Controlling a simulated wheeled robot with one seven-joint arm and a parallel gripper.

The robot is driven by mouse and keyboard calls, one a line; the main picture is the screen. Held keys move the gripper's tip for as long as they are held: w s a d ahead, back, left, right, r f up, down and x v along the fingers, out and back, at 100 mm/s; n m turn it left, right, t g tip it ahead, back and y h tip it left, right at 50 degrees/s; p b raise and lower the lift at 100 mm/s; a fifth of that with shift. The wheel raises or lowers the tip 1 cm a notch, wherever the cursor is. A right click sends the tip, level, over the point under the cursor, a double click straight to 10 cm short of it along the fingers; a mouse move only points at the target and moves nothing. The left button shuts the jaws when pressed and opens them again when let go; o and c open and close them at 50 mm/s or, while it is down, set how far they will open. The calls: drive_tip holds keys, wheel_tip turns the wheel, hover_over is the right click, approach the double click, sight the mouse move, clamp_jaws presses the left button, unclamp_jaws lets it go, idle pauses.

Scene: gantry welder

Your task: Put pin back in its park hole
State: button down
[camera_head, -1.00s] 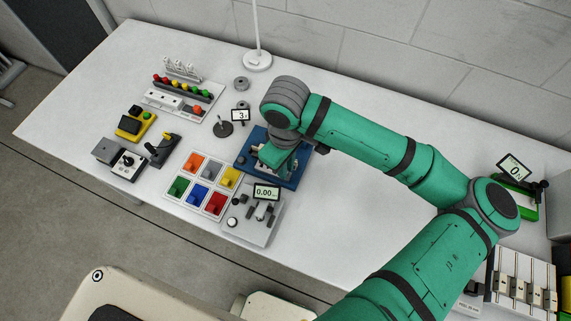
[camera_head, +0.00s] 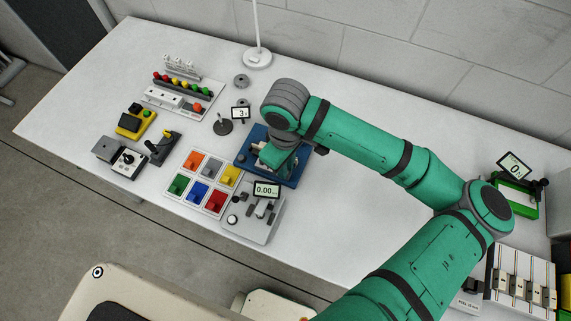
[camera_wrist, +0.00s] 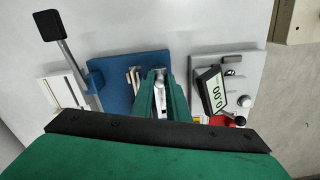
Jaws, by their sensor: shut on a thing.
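My gripper (camera_head: 274,157) is low over the blue base plate (camera_head: 296,177), in the middle of the table. In the wrist view my gripper (camera_wrist: 161,78) points down at the same blue plate (camera_wrist: 112,100), its green fingers close together. A narrow pale metal piece (camera_wrist: 160,104) shows between the fingers and seems to be the pin. Its lower end is hidden, so I cannot tell whether it touches the plate. Small tan and metal parts (camera_wrist: 134,78) stand on the plate just left of the fingers. I cannot make out the park hole.
A grey panel with a 0.00 display (camera_head: 266,190) stands close to the blue plate. A tray of coloured bins (camera_head: 194,163) lies to its left. A dark round stand with a small display (camera_head: 223,127) is behind the bins. Bare table lies right of the plate.

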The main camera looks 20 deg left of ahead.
drive_tip(key=c, duration=1.6)
unclamp_jaws()
drive_tip(key=shift+c, duration=0.2)
wheel_tip(320, 180, up, 11)
drive_tip(key=shift+f, duration=0.1)
